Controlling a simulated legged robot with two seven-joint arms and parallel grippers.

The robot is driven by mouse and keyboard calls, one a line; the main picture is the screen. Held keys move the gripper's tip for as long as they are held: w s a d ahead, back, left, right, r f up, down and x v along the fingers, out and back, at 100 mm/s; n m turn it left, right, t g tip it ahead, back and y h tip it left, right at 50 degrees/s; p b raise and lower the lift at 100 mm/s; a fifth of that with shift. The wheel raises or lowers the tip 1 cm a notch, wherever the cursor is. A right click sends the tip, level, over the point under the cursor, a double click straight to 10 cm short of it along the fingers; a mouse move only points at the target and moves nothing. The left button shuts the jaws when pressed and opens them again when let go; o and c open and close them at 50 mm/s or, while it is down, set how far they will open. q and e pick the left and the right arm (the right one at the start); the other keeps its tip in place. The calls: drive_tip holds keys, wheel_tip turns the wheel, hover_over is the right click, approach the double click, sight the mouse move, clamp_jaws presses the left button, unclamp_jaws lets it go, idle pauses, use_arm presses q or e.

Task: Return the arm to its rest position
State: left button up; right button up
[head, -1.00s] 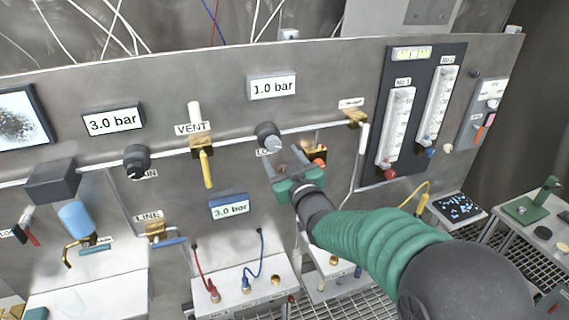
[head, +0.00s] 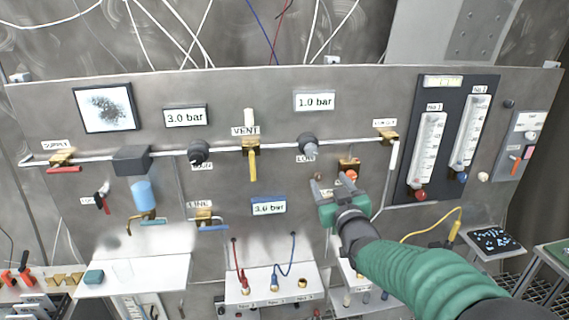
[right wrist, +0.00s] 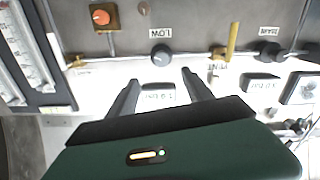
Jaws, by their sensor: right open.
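My right arm, in a green ribbed sleeve, comes in from the lower right in the head view. Its green right gripper (head: 333,182) is open and empty in front of the steel panel (head: 100,205), below the LOW knob (head: 308,146) and beside the orange knob (head: 350,176). In the right wrist view the two dark fingers of the gripper (right wrist: 158,80) are spread apart with nothing held between them. The LOW knob (right wrist: 162,54) shows beyond the fingertips, and the orange knob (right wrist: 101,17) is at upper left. My left gripper is not in view.
The yellow VENT lever (head: 252,164) hangs down left of the gripper. Two flow meters (head: 428,150) stand to its right. A white box with red and blue leads (head: 270,288) is below. A yellow cable (head: 432,228) loops near my forearm.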

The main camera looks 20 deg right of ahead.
drive_tip(key=s+a+f+g+y, duration=0.1)
drive_tip(key=s+a+f+g, duration=0.35)
drive_tip(key=f, duration=0.55)
drive_tip(key=s+a+f+g+y, duration=0.25)
drive_tip(key=s+a+f, duration=0.35)
drive_tip(key=f, duration=0.4)
drive_tip(key=s+a+f+g, duration=0.2)
drive_tip(key=s+f+g, duration=0.2)
drive_tip(key=s, duration=0.4)
drive_tip(key=s+a+f+g, duration=0.3)
drive_tip(key=s+f, duration=0.3)
drive_tip(key=s, duration=0.3)
drive_tip(key=shift+a+f+g+b, duration=0.2)
drive_tip(key=shift+a+g+b, duration=0.1)
drive_tip(key=shift+g, duration=0.2)
idle(0.5)
